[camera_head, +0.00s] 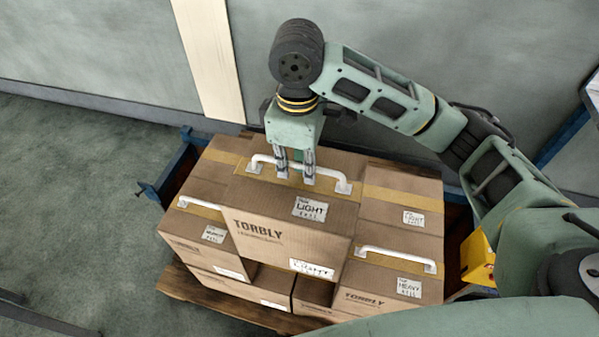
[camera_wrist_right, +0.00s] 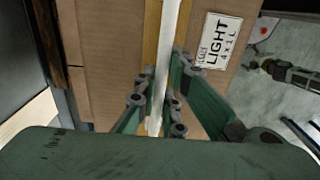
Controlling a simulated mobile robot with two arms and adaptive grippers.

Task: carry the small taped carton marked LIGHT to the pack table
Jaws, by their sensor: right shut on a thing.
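The taped carton marked LIGHT (camera_head: 270,225) is brown, with a white handle on its top, a tape strip and TORBLY print on its front. It sits above the other cartons at the middle of the stack in the head view. My right gripper (camera_head: 295,175) comes down from above and is shut on the white handle. In the right wrist view, the green fingers (camera_wrist_right: 157,110) close around the handle (camera_wrist_right: 166,60), beside the LIGHT label (camera_wrist_right: 217,40). Whether the carton touches those beneath is hard to tell. My left gripper and the pack table are not seen.
A carton marked HEAVY (camera_head: 365,285) with a handle stands at front right. Another carton marked LIGHT (camera_head: 405,205) is behind it. A handled carton (camera_head: 195,240) stands at left. A wooden pallet (camera_head: 215,300) lies under the stack. A wall (camera_head: 120,50) rises close behind; open floor (camera_head: 70,200) lies left.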

